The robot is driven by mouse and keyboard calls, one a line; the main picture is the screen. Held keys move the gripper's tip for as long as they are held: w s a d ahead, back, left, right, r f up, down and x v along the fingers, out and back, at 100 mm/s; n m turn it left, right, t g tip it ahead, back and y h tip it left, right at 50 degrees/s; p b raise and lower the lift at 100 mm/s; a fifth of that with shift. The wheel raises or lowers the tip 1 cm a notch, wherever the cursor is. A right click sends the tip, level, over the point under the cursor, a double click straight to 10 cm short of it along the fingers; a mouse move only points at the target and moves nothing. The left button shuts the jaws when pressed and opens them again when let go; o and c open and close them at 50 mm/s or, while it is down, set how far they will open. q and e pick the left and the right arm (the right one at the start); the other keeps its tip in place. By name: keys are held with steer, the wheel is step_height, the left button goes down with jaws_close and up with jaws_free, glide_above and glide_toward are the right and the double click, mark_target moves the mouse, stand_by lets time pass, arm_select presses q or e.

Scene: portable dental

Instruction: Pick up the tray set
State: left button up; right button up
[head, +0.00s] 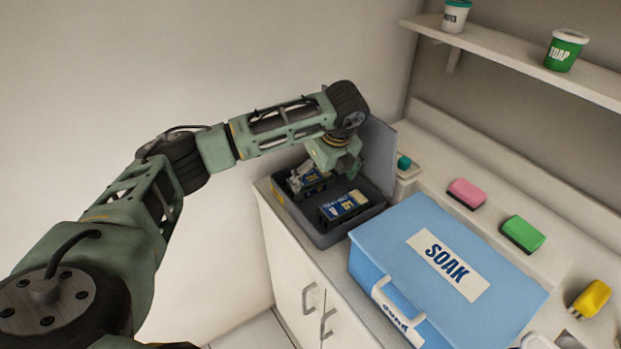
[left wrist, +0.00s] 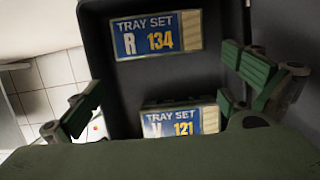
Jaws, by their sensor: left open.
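An open dark grey box (head: 318,238) stands on the counter with its lid raised. Two dark tray sets with blue and cream labels lie in it, one at the back left (head: 307,182) and one at the front (head: 345,206). In the left wrist view, one label reads TRAY SET R 134 (left wrist: 157,35). The other tray set (left wrist: 180,122) reads 121; its letter is partly hidden by my gripper body. My left gripper (head: 347,172) is open and empty above the box, fingers pointing down, with the 121 label between its fingers in the wrist view. My right gripper is out of view.
A blue SOAK box (head: 390,243) with a handle stands right beside the dark box. Pink (head: 467,193), green (head: 523,233) and yellow (head: 591,298) items sit on a ledge behind it. A wall shelf (head: 520,65) holds two tubs. The raised lid (head: 379,150) is close to my gripper.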

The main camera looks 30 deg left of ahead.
mark_target(310, 177)
arm_select(q)
steer(key=shift+w+a, duration=0.3)
steer(key=shift+a, duration=0.25)
steer(key=shift+w+a, duration=0.3)
steer(key=shift+a, duration=0.25)
steer(key=shift+w+a+p, duration=0.2)
steer(key=shift+a+p, duration=0.15)
steer(key=shift+a, duration=0.1)
steer(key=shift+w+a+f, duration=0.1)
steer(key=shift+w+a, duration=0.05)
steer(key=shift+a, duration=0.2)
steer(key=p+x, duration=0.1)
steer(key=x, duration=0.4)
steer(key=shift+d, duration=0.1)
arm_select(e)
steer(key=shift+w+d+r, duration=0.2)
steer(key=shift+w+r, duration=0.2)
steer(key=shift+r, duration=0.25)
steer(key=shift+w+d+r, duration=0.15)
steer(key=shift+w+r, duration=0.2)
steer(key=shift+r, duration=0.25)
arm_select(q)
steer(key=shift+c, duration=1)
steer(key=c, duration=0.8)
steer(key=shift+c, duration=0.2)
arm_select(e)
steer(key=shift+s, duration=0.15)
